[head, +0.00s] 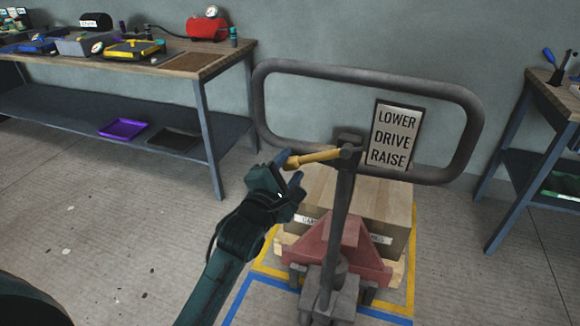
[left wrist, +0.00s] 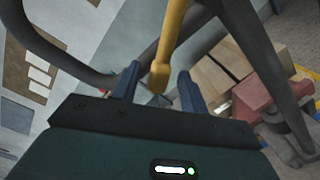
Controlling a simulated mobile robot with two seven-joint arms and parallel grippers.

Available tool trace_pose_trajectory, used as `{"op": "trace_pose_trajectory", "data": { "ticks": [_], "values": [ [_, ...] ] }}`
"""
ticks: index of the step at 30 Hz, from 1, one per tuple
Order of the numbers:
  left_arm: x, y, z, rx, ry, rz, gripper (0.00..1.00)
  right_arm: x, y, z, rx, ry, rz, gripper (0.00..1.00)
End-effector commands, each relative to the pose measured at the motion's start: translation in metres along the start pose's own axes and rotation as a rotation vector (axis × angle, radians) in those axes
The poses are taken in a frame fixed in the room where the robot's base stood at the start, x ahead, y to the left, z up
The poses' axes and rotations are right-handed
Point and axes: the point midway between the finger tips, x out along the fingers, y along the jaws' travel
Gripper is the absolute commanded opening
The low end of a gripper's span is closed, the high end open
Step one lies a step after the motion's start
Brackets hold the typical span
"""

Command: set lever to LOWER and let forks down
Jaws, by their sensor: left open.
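The pallet truck has a dark grey loop handle (head: 262,100) on a shaft and a red body (head: 335,255). A yellow lever (head: 316,158) sticks out left from the shaft top, its free end slightly lower. A sign (head: 394,137) on the handle reads LOWER, DRIVE, RAISE from top to bottom. My left gripper (head: 289,171) is open at the lever's free end. In the left wrist view the lever (left wrist: 166,55) has its tip between the two fingers, with space on both sides. The forks are hidden under the load. My right gripper is not in view.
A cardboard load (head: 390,205) sits behind the truck on a wooden pallet (head: 398,272), inside yellow and blue floor lines. A workbench (head: 175,66) with tools stands at left, another (head: 550,98) at right. The floor at left is open.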

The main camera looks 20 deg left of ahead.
Motion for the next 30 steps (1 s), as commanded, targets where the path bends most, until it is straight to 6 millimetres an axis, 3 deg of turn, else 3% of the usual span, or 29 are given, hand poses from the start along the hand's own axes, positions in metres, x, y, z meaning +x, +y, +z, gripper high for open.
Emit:
{"op": "trace_pose_trajectory", "data": {
  "ticks": [11, 27, 30],
  "values": [
    [0.0061, 0.0000, -0.0002, 0.001, 0.000, 0.000, 0.44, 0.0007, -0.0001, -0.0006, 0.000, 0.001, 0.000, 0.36],
    [0.0058, -0.0001, -0.0001, 0.001, 0.000, 0.000, 0.00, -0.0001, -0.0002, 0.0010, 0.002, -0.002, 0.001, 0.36],
    [0.0057, -0.0002, -0.0002, 0.001, 0.000, -0.001, 0.00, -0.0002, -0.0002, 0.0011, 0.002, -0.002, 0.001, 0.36]
  ]
}}
